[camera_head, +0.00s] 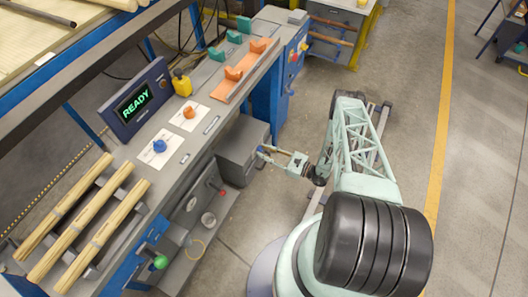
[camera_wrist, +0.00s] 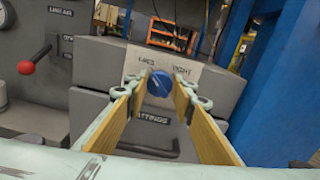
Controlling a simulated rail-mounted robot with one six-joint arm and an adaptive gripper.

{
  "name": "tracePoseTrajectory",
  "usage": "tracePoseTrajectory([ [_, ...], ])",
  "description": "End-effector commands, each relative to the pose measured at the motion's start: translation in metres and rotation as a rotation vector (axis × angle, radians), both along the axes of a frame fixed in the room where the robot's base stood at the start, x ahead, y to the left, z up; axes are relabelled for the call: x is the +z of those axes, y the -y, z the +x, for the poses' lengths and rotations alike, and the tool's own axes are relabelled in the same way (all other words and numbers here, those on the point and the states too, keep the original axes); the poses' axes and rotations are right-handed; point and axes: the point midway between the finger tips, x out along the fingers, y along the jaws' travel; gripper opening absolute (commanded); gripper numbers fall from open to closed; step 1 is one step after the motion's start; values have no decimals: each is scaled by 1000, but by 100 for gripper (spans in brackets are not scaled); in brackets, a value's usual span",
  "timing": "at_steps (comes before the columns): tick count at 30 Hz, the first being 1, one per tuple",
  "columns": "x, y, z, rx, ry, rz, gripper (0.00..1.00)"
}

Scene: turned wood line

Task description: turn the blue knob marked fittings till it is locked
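The blue knob (camera_wrist: 160,84) sits on a white plate (camera_wrist: 138,62) on the front of a grey cabinet (camera_wrist: 88,115). The plate carries words to the knob's left and right; the left one seems to read FREE. The cabinet's label below is partly covered, ending in "TTINGS". My gripper (camera_wrist: 161,78) points straight at the knob, one finger on each side of it. The fingers are apart, with what looks like a narrow gap to the knob; contact cannot be told. In the head view my gripper (camera_head: 271,151) is at the right side of the grey cabinet (camera_head: 240,143).
A red-knobbed lever (camera_wrist: 26,67) is on a grey panel at left. A blue post (camera_wrist: 262,90) stands at right. On the bench are another blue knob (camera_head: 159,146), an orange knob (camera_head: 189,112) and a screen (camera_head: 135,101) reading READY.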

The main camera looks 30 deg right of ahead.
Motion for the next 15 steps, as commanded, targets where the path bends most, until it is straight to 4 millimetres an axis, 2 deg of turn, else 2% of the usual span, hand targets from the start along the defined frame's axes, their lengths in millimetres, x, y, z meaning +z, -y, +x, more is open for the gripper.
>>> tracePoseTrajectory([
  [15, 0, 0, 0, 0, -33, 52, 13],
])
